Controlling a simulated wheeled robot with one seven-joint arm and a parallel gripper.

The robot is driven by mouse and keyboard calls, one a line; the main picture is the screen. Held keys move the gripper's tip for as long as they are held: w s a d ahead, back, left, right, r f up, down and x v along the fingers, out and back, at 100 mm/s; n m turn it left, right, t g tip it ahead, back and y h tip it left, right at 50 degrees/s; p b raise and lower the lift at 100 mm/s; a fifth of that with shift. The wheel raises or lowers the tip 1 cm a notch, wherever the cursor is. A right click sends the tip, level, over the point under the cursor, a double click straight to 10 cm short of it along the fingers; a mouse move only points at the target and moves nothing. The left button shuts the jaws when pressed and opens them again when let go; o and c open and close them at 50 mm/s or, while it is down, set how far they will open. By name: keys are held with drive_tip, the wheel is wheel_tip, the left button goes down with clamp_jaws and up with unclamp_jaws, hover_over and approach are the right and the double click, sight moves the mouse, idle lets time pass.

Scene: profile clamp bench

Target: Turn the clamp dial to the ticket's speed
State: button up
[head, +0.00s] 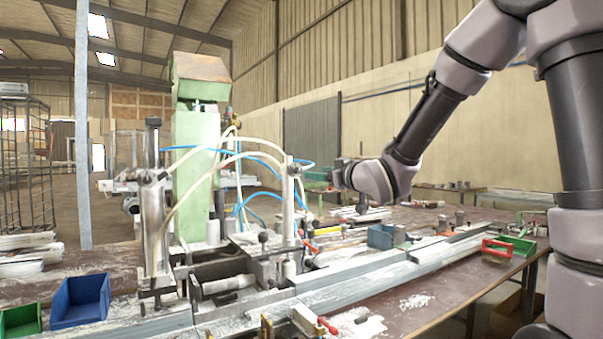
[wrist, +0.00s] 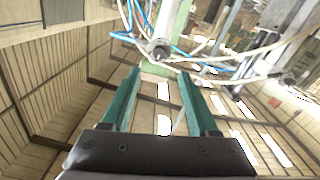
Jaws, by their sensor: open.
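The clamp machine stands left of centre in the head view, with a pale green column (head: 196,165) and steel clamp posts (head: 153,215). Hoses loop around it. I cannot make out a dial or a ticket for certain in either view. A small dark round knob (wrist: 161,53) shows near the green column (wrist: 176,30) in the wrist view; I cannot tell what it is. My gripper (wrist: 160,74) is open, with two teal fingers apart and nothing between them. In the head view, the end of my arm is right of the machine, above the bench, its fingers unclear.
The brown bench (head: 440,290) carries long grey profiles (head: 350,273). A blue bin (head: 80,300) and a green bin (head: 20,320) stand at the left. A blue block (head: 386,236), a red bin (head: 497,247) and a red-handled clamp (head: 322,325) also lie on it.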

sight(300, 171)
drive_tip(key=x, duration=1)
drive_tip(key=shift+w, duration=0.1)
clamp_jaws()
